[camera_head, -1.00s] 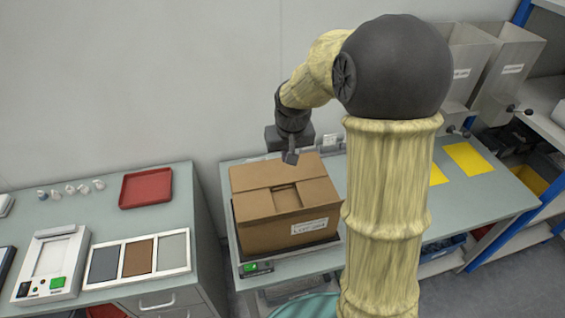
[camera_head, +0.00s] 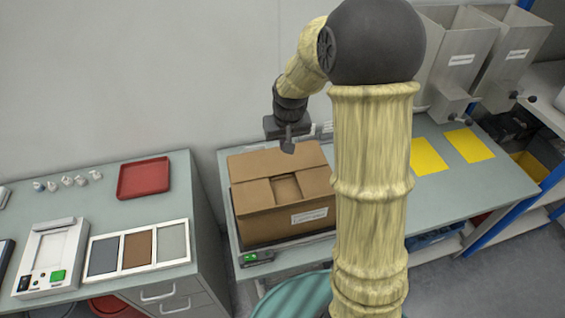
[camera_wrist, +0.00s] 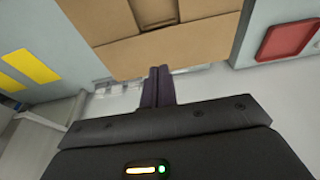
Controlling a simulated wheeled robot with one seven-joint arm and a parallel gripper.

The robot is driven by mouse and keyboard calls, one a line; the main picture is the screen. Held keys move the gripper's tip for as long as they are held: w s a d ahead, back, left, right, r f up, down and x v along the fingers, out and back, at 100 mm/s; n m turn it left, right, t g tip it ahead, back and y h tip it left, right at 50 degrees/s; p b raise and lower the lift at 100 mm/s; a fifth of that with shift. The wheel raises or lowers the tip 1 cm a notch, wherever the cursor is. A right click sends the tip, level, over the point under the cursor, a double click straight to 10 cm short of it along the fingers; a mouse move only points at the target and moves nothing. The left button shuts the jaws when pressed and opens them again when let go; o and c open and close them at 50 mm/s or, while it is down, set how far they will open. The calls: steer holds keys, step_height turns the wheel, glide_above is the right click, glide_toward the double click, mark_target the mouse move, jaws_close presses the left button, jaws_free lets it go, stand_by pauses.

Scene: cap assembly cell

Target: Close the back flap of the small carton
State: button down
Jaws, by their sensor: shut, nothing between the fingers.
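The small brown carton (camera_head: 262,222) stands on a dark platform at the bench's left end, a white label on its front. A rectangular recess (camera_head: 287,187) shows in the middle of the top. My gripper (camera_head: 288,147) is shut and empty at the carton's back edge, fingers pointing down. In the wrist view the fingertips (camera_wrist: 160,70) are at the edge of the carton top (camera_wrist: 190,45). I cannot tell whether they touch it.
A grey wall is close behind. A red tray (camera_head: 143,179) and a three-panel frame (camera_head: 137,249) lie on the left cabinet. Yellow mats (camera_head: 428,155) lie on the bench to the right, near grey bins (camera_head: 462,58). A small device with a green display (camera_head: 256,258) sits before the carton.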

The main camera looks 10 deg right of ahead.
steer(key=p, duration=0.3)
glide_above(282, 173)
steer(key=x, duration=0.3)
steer(key=s+x, duration=0.1)
steer(key=x, duration=0.2)
steer(key=s+x, duration=0.1)
steer(key=x, duration=0.2)
steer(key=shift+f, duration=0.45)
steer(key=shift+a+f, duration=0.2)
steer(key=shift+f, duration=0.3)
steer(key=shift+s+d+f, duration=0.1)
steer(key=shift+s+d, duration=0.05)
steer(key=shift+d, duration=0.15)
steer(key=shift+s+a+f+b, duration=0.1)
steer(key=shift+s+f+b, duration=0.05)
steer(key=shift+f+b, duration=0.4)
steer(key=shift+s+a+f+b, duration=0.15)
steer(key=shift+f+b, duration=0.25)
steer(key=shift+b, duration=0.2)
steer(key=shift+s+d, duration=0.1)
steer(key=shift+r, duration=0.1)
steer(key=shift+w+r+p, duration=0.25)
steer(key=shift+r+p, duration=0.35)
steer(key=shift+r, duration=0.05)
